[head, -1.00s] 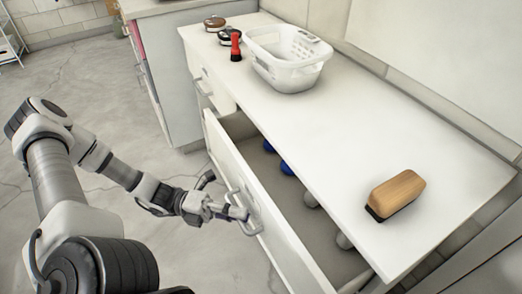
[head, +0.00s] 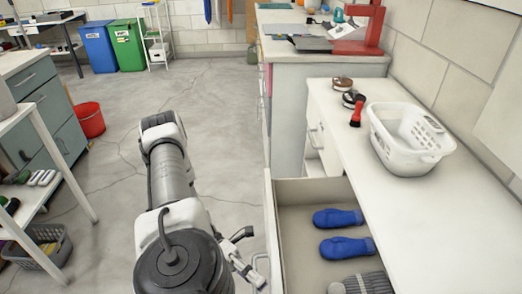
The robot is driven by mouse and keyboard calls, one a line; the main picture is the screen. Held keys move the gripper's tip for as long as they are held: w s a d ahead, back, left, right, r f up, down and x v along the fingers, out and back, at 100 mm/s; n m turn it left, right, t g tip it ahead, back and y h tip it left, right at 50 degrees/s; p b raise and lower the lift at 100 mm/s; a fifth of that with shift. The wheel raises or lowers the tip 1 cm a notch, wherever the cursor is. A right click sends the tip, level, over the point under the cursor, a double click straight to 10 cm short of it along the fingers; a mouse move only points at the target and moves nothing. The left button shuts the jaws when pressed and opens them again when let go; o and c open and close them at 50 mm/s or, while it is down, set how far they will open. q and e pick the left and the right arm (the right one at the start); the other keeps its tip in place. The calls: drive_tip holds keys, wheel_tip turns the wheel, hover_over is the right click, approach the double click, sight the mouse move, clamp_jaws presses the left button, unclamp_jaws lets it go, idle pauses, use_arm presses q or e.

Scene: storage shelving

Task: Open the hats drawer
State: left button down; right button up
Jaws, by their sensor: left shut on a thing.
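A white drawer (head: 294,250) under the white counter stands open. Two blue mittens lie in it, one farther back (head: 337,218) and one nearer (head: 346,247). A grey knitted item (head: 364,284) lies at the near end, cut off by the frame. The drawer's front panel (head: 271,222) faces left, with its handle (head: 262,257) on the outside. My left gripper (head: 254,275) is shut on this handle, partly hidden behind my own arm. I see no label on the drawer. My right gripper is not in view.
A white basket (head: 408,140) and a red flashlight (head: 356,112) stand on the counter (head: 440,225). A shelf (head: 28,130) with a grey basket (head: 38,247) stands left. The floor between is clear.

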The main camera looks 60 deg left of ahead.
use_arm(q)
drive_tip(key=c, duration=1.2)
unclamp_jaws()
